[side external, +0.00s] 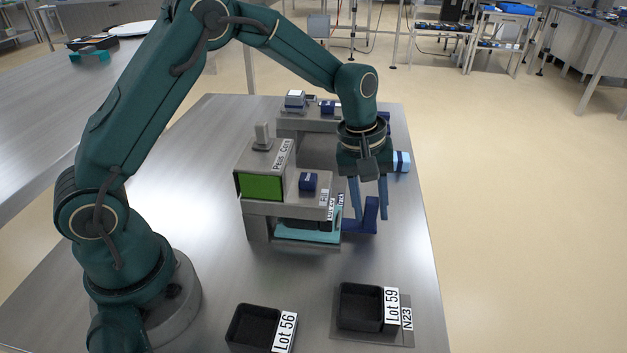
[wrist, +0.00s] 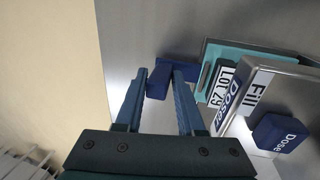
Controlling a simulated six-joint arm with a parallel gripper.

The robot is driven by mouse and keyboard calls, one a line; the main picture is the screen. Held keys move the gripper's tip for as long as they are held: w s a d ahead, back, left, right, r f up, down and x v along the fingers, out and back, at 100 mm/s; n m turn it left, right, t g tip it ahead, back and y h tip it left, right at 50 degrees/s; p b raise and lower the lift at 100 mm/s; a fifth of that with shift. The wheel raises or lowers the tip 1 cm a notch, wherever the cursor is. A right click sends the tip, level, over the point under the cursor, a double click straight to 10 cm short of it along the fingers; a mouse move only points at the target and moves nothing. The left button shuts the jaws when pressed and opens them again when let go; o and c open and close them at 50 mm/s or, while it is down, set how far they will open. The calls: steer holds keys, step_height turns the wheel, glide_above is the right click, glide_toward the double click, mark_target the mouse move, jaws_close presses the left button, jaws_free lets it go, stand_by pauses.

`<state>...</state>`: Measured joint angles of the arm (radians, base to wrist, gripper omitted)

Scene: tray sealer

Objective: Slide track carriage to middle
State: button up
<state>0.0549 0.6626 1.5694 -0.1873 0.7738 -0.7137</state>
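The track carriage (side external: 305,232) is a teal plate low under the front of the grey machine. In the wrist view its teal edge (wrist: 209,84) shows beside the machine. A dark blue handle (side external: 371,214) sticks out on its right side; it also shows in the wrist view (wrist: 158,82). My gripper (side external: 371,217) points down over the handle with its fingers apart. In the wrist view the fingertips (wrist: 160,70) stand on either side of the blue handle, with the handle between them. I cannot see clear contact. A tray labelled Lot 29 (wrist: 224,85) sits at the carriage.
Black trays Lot 56 (side external: 253,325) and Lot 59 (side external: 359,306) lie at the front. Another station (side external: 305,123) stands behind. The table's right edge is near.

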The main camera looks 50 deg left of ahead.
steer(key=shift+w+d, duration=0.1)
jaws_close()
steer(key=o, duration=0.8)
jaws_free()
steer(key=shift+r, duration=3.6)
